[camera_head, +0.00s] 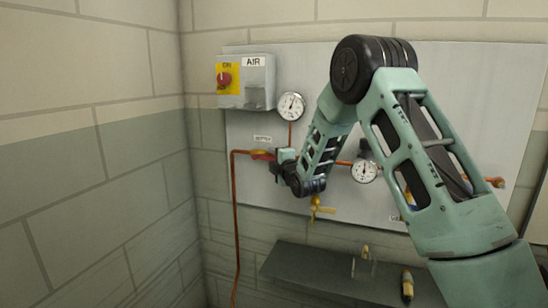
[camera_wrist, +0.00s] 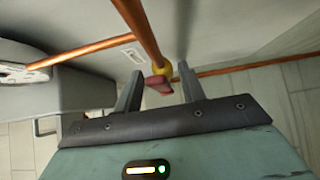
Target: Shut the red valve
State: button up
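The red valve handle (camera_head: 261,156) is on the copper pipe at the left of the wall panel, partly hidden by my gripper in the head view. My gripper (camera_wrist: 159,70) is open, one finger on each side of the handle. Contact cannot be told. In the head view my gripper (camera_head: 275,158) is at the valve, from the right.
A grey AIR box (camera_head: 254,84) with a red knob on yellow (camera_head: 224,78) is above the valve. Pressure gauges (camera_head: 291,106) (camera_head: 364,171) and a yellow tap (camera_head: 319,209) are nearby. Copper pipe (camera_head: 236,210) runs down the left. A dark shelf (camera_head: 300,268) is below.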

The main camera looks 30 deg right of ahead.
grip_shut()
jog(key=shift+f, duration=0.1)
